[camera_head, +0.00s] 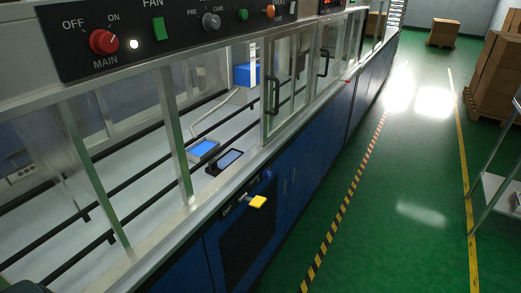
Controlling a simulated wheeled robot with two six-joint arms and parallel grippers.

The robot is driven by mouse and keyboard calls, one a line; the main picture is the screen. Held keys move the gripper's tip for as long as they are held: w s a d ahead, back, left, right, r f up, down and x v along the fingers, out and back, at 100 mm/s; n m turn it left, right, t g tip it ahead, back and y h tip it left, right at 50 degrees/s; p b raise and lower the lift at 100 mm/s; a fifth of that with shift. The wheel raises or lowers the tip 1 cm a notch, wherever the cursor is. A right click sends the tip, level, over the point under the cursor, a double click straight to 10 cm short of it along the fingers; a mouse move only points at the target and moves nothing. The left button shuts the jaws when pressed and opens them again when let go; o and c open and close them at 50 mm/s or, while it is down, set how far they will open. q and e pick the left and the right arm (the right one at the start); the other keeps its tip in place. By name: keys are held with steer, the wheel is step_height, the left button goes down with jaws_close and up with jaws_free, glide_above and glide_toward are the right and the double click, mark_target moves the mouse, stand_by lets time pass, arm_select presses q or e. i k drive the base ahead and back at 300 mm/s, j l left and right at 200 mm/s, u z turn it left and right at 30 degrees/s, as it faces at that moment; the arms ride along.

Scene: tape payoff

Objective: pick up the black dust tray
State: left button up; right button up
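A small black rectangular object (225,162) with a pale bluish top lies near the front edge of the white machine bed, at the open gap in the glass front. It looks like the black dust tray, but it is small and I cannot make out its inside. A blue-topped pale tray (203,149) lies just behind it to the left. Neither of my grippers shows in the head view. A dark rounded shape is cut off at the bottom left corner, and I cannot tell what it is.
The control panel (180,28) with a red knob (103,41) runs above. Glass doors (292,82) with black handles stand right of the gap. The green floor (400,190) alongside is clear; boxes (498,75) stand right.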

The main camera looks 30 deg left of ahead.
mark_target(215, 167)
steer(key=u, duration=0.55)
steer(key=i+l+u, duration=0.2)
steer(key=u, duration=0.2)
steer(key=i+l+u, duration=0.2)
steer(key=l+u, duration=0.25)
steer(key=i+l+u, duration=0.1)
steer(key=l+u, duration=0.75)
steer(key=i+j, duration=0.05)
